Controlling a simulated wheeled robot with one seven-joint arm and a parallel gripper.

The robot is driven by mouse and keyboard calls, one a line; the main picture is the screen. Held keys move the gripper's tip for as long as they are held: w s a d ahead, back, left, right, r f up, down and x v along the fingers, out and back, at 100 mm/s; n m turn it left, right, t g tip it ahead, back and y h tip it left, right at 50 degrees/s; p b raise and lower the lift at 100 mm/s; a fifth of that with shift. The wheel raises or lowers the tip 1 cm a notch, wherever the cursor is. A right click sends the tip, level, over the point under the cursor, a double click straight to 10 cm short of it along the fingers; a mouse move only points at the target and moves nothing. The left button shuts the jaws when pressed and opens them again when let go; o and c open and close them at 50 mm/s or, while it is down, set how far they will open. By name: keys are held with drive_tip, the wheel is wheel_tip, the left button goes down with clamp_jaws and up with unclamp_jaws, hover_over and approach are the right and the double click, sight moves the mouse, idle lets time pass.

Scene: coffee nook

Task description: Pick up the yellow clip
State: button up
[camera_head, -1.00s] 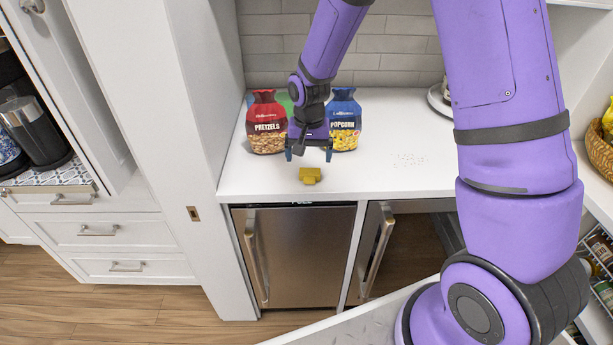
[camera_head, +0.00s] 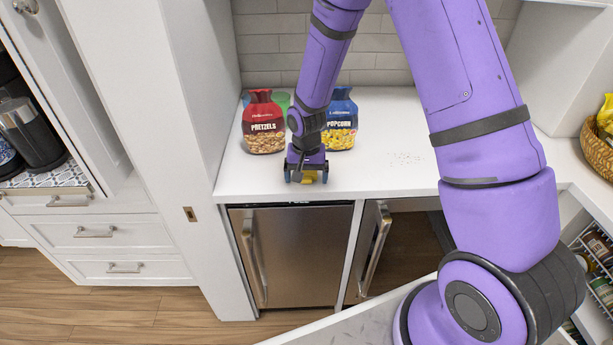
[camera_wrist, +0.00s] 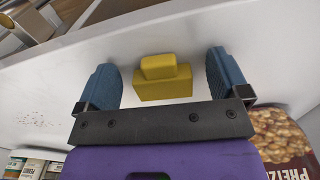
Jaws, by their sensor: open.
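The yellow clip (camera_wrist: 162,82) lies on the white counter, a small block with a narrower raised part. In the wrist view it sits between the two blue fingers of my gripper (camera_wrist: 170,82), with a gap on each side. My gripper is open and does not visibly touch the clip. In the head view my gripper (camera_head: 306,177) is low over the counter near its front edge. It hides most of the clip there; only a bit of yellow (camera_head: 309,180) shows between the fingers.
A red pretzels bag (camera_head: 263,124) and a blue popcorn bag (camera_head: 341,121) stand just behind my gripper. A green item (camera_head: 282,102) is partly hidden behind them. A steel fridge door (camera_head: 300,255) is below the front edge.

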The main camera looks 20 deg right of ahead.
drive_tip(key=c, duration=1)
drive_tip(key=shift+r, duration=0.15)
